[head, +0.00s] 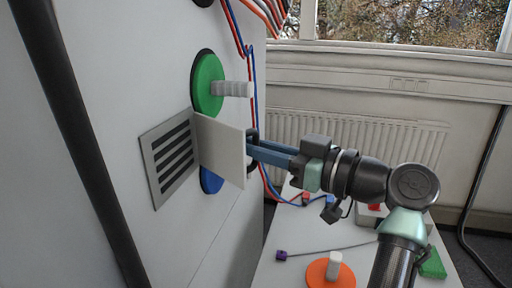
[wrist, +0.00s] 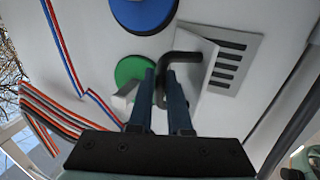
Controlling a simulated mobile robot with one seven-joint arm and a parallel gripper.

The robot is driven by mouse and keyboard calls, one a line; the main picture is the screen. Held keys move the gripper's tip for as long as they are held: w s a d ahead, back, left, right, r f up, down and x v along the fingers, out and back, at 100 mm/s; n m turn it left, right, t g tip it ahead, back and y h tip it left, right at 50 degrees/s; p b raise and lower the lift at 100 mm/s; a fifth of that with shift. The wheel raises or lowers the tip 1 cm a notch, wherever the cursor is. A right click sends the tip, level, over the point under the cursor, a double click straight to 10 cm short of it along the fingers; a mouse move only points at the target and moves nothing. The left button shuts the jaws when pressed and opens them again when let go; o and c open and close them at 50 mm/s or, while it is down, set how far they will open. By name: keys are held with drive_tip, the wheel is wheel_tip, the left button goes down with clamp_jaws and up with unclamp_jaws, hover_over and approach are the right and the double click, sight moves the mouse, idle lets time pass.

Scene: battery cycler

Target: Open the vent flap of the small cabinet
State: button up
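The vent flap (head: 222,150) is a pale plate that stands swung out from the front of the white cabinet (head: 110,90), hinged beside the slotted grey vent (head: 172,160). The vent's dark slots are uncovered. In the wrist view the flap (wrist: 194,82) stands beside the vent (wrist: 232,62). Its dark bent handle (wrist: 182,57) runs between the two blue fingers of my gripper (wrist: 161,80). The fingers look closed on the handle; their contact is partly hidden. In the head view my gripper (head: 262,151) reaches the flap from the right.
A green knob (head: 207,84) with a pale grip sits above the flap, and a blue knob (head: 211,182) is partly hidden below. Red and blue cables (head: 249,75) hang along the cabinet's edge. An orange disc (head: 318,276) lies on the table at lower right.

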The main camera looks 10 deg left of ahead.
drive_tip(key=shift+o, duration=0.4)
drive_tip(key=b+v, duration=0.1)
drive_tip(key=v, duration=1.2)
drive_tip(key=shift+b, duration=0.4)
drive_tip(key=shift+w, duration=0.1)
